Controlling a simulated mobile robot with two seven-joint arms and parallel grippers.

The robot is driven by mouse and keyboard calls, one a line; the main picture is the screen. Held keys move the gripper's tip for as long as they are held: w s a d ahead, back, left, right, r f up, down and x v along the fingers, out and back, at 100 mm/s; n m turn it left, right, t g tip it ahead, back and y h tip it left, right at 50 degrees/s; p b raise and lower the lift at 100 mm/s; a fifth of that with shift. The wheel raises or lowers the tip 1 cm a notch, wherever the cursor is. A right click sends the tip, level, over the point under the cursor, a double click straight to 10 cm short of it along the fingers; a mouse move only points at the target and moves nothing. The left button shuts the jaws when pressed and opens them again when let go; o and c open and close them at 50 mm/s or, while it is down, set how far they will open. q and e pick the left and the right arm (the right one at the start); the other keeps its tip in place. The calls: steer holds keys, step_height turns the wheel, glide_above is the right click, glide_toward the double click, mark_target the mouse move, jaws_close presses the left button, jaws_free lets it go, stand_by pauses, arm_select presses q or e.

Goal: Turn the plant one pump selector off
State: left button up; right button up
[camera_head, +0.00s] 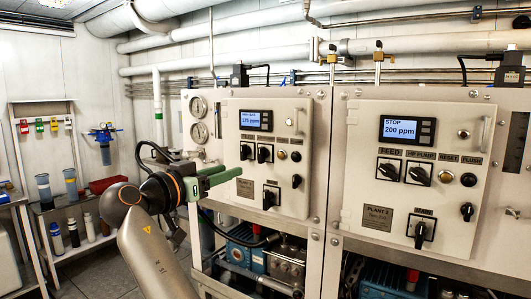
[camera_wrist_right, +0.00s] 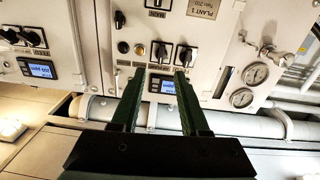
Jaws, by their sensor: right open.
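The plant one panel (camera_head: 298,200) is the left of two white control panels. Below its lit display (camera_head: 250,120), reading about 175 ppm, are two black selectors: the left one (camera_head: 246,152) and the pump selector (camera_head: 264,154). In the right wrist view, upside down, the pump selector (camera_wrist_right: 159,52) is left of the other (camera_wrist_right: 184,55). Their exact settings are too small to tell. My right gripper (camera_head: 234,170) is open and empty, its green fingers pointing at the panel just left of and below the selectors. In its wrist view the fingertips (camera_wrist_right: 158,70) are apart. My left gripper is out of view.
The plant two panel (camera_head: 360,200) stands to the right, with similar selectors and a display reading 200 ppm. A black main selector (camera_head: 269,199) sits lower on plant one. Gauges (camera_head: 198,107) are at its left. A shelf with bottles (camera_head: 72,233) stands at far left.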

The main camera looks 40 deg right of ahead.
mark_target(259, 152)
steer(key=x, duration=0.3)
steer(key=r+p+x, duration=0.1)
steer(key=x, duration=0.3)
steer(key=r+p+x, duration=0.1)
steer(key=x, duration=0.2)
steer(key=shift+w+d, duration=0.2)
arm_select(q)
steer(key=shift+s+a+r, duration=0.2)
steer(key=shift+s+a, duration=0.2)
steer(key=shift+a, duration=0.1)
arm_select(e)
steer(key=shift+w+d+f+t, duration=0.15)
steer(key=shift+w+d+t, duration=0.15)
steer(key=shift+d, duration=0.35)
steer(key=shift+c, duration=0.2)
steer(key=c, duration=0.5)
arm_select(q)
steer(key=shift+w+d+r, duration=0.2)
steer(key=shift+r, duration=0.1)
arm_select(e)
jaws_close()
